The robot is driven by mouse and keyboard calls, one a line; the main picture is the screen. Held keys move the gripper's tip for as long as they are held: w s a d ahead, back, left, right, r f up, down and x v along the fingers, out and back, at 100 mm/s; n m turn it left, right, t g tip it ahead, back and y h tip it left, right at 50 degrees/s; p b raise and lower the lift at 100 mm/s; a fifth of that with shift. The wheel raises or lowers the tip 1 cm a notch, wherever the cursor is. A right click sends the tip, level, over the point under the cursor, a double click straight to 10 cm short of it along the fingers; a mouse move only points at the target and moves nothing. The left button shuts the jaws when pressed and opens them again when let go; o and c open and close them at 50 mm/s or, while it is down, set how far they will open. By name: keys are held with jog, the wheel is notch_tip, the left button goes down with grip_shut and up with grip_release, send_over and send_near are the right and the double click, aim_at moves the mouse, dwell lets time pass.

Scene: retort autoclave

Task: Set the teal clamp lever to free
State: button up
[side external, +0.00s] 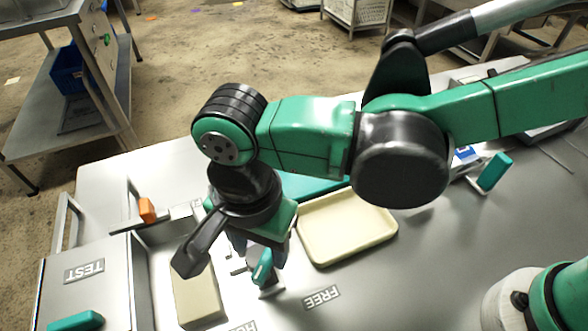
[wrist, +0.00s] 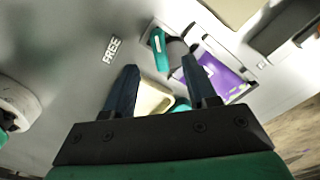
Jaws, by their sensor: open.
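The teal clamp lever (side external: 262,267) stands on a small metal mount on the steel worktop, beside the FREE label (side external: 322,297). Part of a second label, partly cut off, shows at the bottom edge. My gripper (side external: 258,254) is over the lever, pointing down, and hides part of its mount. In the wrist view the lever (wrist: 159,50) appears between and just beyond the two open fingertips (wrist: 159,64), with the FREE label (wrist: 112,50) to its left. The fingers are apart and hold nothing; whether they touch the lever cannot be told.
A cream tray (side external: 347,228) lies right of my gripper. A pale block (side external: 197,292) and a steel box labelled TEST (side external: 105,285) are to the left, with an orange piece (side external: 147,210) behind. Another teal handle (side external: 494,172) stands at right. A purple panel (wrist: 224,80) shows in the wrist view.

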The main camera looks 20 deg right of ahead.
aim_at(263, 263)
jog(key=shift+f, duration=2.05)
grip_shut()
